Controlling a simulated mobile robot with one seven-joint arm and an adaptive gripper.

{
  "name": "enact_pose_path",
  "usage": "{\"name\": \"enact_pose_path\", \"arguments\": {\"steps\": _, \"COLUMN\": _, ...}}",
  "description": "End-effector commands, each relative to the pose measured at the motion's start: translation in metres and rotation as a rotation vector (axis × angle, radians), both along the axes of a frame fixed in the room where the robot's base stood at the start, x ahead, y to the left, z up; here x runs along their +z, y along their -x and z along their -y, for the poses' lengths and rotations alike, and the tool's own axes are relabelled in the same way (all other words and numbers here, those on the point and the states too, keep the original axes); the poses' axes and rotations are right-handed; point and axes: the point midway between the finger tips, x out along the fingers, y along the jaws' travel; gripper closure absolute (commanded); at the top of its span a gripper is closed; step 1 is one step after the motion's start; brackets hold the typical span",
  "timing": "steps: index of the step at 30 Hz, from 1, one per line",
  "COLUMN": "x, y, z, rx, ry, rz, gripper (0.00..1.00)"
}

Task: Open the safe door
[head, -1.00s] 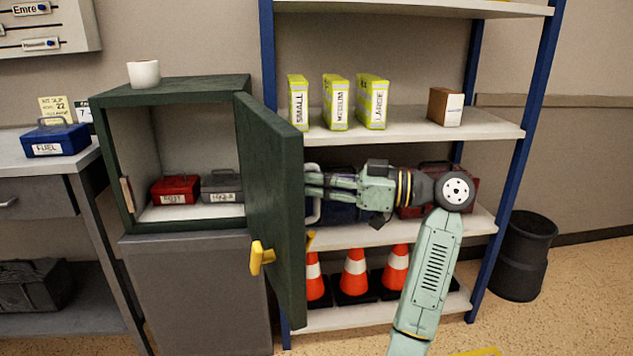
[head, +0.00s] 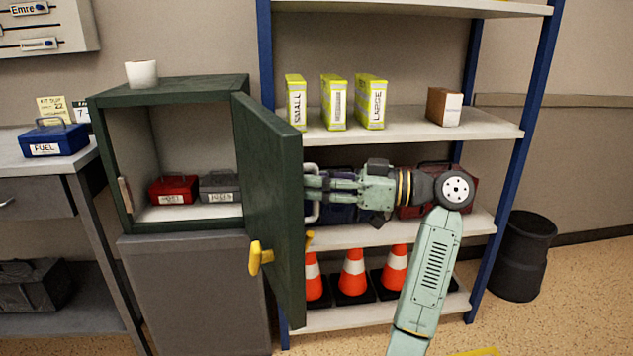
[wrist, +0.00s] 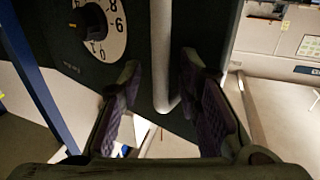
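The green safe (head: 165,88) stands on a grey cabinet. Its door (head: 270,200) is swung wide open to the right, with a yellow lever (head: 258,257) on its inner side. The light bar handle (head: 312,214) is on the outer side and shows in the wrist view (wrist: 161,55) beside a numbered dial (wrist: 97,22). My gripper (head: 312,188) is at the handle, right of the door. In the wrist view, its fingers (wrist: 160,88) stand apart on either side of the bar, with gaps visible. The door partly hides the fingertips in the head view.
A red box (head: 173,189) and a grey box (head: 220,187) are inside the safe. A white cup (head: 141,74) stands on top. The shelf rack (head: 400,128) behind my arm holds yellow boxes, cases and orange cones (head: 352,270). A black bin (head: 523,255) stands at right.

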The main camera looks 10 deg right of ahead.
Motion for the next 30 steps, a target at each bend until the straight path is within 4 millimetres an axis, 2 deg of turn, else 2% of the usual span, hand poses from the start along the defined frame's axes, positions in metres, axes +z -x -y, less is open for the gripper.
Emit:
{"name": "enact_pose_path", "arguments": {"steps": 6, "x": 0.001, "y": 0.000, "z": 0.000, "rx": 0.000, "ry": 0.000, "rz": 0.001, "gripper": 0.69}}
{"name": "enact_pose_path", "arguments": {"steps": 10, "x": 0.001, "y": 0.003, "z": 0.010, "rx": -0.002, "ry": -0.002, "rz": 0.002, "gripper": 0.69}}
{"name": "enact_pose_path", "arguments": {"steps": 22, "x": 0.001, "y": 0.027, "z": 0.086, "rx": -0.002, "ry": -0.001, "rz": 0.000, "gripper": 0.69}}
{"name": "enact_pose_path", "arguments": {"steps": 27, "x": 0.001, "y": 0.034, "z": 0.107, "rx": -0.001, "ry": -0.001, "rz": 0.000, "gripper": 0.69}}
{"name": "enact_pose_path", "arguments": {"steps": 30, "x": 0.000, "y": 0.036, "z": 0.113, "rx": -0.001, "ry": -0.001, "rz": 0.000, "gripper": 0.69}}
